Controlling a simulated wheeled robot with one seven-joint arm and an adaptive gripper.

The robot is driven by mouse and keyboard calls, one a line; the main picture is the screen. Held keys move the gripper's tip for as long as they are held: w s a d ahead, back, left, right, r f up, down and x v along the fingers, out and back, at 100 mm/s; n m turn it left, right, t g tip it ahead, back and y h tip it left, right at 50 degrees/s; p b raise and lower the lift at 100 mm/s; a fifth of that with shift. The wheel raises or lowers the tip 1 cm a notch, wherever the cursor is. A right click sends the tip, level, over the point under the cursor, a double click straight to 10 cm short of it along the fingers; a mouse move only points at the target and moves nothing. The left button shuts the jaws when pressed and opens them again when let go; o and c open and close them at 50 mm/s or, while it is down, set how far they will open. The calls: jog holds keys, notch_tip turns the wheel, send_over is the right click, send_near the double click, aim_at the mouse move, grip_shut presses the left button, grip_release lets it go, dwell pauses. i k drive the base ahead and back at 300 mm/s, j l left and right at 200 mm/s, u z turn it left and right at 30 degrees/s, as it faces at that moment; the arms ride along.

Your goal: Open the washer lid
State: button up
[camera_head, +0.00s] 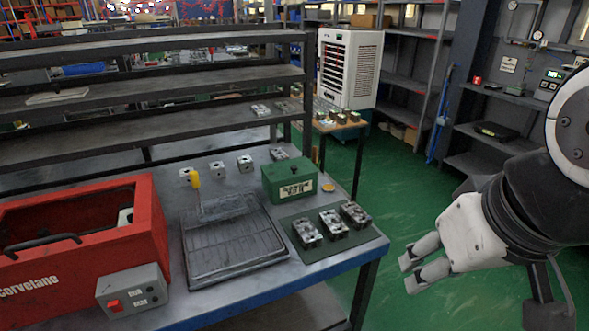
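The washer (75,280) is a red box marked "Corvelano" at the left of the workbench, cut off by the picture's left edge. A dark bar handle (42,243) runs along the front of its top. Dark space and a pale part show inside the red rim; I cannot tell whether a clear lid covers it. My gripper (408,274) is at the right, over the green floor beyond the bench's right edge. Its two fingers are apart with nothing between them, pointing left. It is far from the washer and touches nothing.
A grey control box (133,290) with a red switch sits at the washer's front right. A ribbed drain tray (230,247), a green box (289,180) and several valve blocks on a dark mat (333,262) occupy the bench (290,275). Dark shelves (150,123) stand over its back.

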aim_at(142, 225)
jog(key=u, duration=1.45)
jog(key=i+j+z, duration=0.2)
jog(key=i+j, duration=0.4)
jog(key=i, duration=0.2)
